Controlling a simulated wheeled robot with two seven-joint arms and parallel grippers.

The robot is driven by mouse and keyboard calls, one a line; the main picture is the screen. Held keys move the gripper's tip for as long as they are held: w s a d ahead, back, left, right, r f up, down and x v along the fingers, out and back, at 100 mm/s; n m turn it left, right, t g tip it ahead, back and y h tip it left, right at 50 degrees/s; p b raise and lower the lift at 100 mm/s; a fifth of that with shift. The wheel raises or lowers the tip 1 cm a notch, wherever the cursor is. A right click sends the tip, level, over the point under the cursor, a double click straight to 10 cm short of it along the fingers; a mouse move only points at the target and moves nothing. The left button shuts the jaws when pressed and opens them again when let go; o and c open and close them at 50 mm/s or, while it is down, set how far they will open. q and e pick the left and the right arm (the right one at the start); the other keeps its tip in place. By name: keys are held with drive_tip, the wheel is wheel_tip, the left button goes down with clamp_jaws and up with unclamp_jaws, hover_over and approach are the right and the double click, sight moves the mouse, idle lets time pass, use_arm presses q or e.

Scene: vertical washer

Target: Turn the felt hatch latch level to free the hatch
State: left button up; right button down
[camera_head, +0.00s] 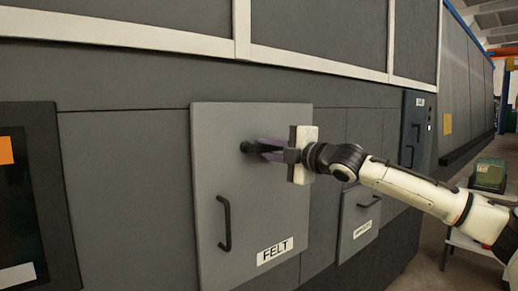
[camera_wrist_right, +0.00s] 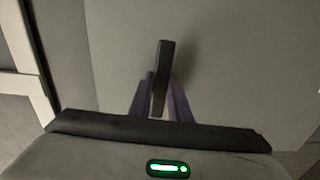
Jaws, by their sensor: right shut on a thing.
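The felt hatch (camera_head: 240,205) is a grey panel marked FELT, lying flush in the machine's front. Its black latch (camera_head: 247,147) is near the hatch's upper middle, with a dark round end at the left; the rest runs right among my fingers and is partly hidden. My right gripper (camera_head: 264,148) reaches in from the right, its purple fingers on the latch. In the right wrist view, the dark latch bar (camera_wrist_right: 164,62) stands between the two purple fingers (camera_wrist_right: 159,88) and sticks out beyond them. My left gripper is in neither view.
A black handle (camera_head: 224,223) sits low on the hatch's left side. A smaller labelled hatch (camera_head: 358,228) with its own handle is to the right, below my right arm. A dark screen panel (camera_head: 30,200) is at far left. A green box (camera_head: 489,175) stands on a table at right.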

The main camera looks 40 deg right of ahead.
drive_tip(key=shift+r+n, duration=0.1)
drive_tip(key=shift+n, duration=0.3)
drive_tip(key=c, duration=1.6)
unclamp_jaws()
drive_tip(key=shift+c, duration=0.2)
